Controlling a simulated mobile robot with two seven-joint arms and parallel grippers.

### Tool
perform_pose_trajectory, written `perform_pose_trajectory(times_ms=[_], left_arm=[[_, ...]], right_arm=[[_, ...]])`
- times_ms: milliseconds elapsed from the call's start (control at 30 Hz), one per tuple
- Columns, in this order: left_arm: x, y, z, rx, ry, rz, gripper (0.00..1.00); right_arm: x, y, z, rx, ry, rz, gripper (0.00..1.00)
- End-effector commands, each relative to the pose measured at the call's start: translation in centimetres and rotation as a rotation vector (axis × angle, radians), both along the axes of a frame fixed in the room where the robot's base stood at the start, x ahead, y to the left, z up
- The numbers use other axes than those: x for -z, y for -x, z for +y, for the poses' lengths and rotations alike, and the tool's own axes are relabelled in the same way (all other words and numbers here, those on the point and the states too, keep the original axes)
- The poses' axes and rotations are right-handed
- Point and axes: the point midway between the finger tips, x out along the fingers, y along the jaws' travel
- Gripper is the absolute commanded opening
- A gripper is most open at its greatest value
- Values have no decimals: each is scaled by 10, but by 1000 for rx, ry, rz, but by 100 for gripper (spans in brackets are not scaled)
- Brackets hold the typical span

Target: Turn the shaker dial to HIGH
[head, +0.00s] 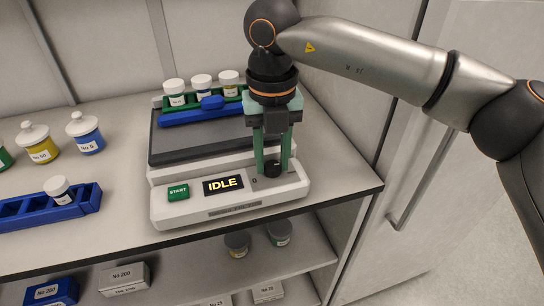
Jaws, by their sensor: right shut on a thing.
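The shaker (163,208) is a white device on the bench with a dark platform at its back. Its front panel has a green START button (178,192) and a display (222,185) that reads IDLE. The black dial (272,169) sits at the right end of the panel. My right gripper (272,165) points down over the panel, with its green fingers shut around the dial. A small mark shows just left of the dial; the other dial labels are hidden or too small to read. My left gripper is not in view.
A blue and green rack (188,117) with several white-capped vials stands on the shaker platform. At left are a blue rack (70,212) with one vial and jars with white lids (85,133). Boxes (124,279) and grey jars sit on the shelf below. A cabinet wall is at right.

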Motion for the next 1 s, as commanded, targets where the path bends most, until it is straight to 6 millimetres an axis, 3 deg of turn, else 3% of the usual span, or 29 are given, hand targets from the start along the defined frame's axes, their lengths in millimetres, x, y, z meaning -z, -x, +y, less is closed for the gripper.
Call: perform_pose_trajectory(times_ms=[567,600,833,1000], left_arm=[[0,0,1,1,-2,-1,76],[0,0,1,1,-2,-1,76],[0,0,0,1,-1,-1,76],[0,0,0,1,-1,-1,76]], right_arm=[[-1,-1,0,36,-1,-2,0],[-1,-1,0,36,-1,-2,39],[0,0,0,34,-1,-1,65],[0,0,0,33,0,-1,67]])
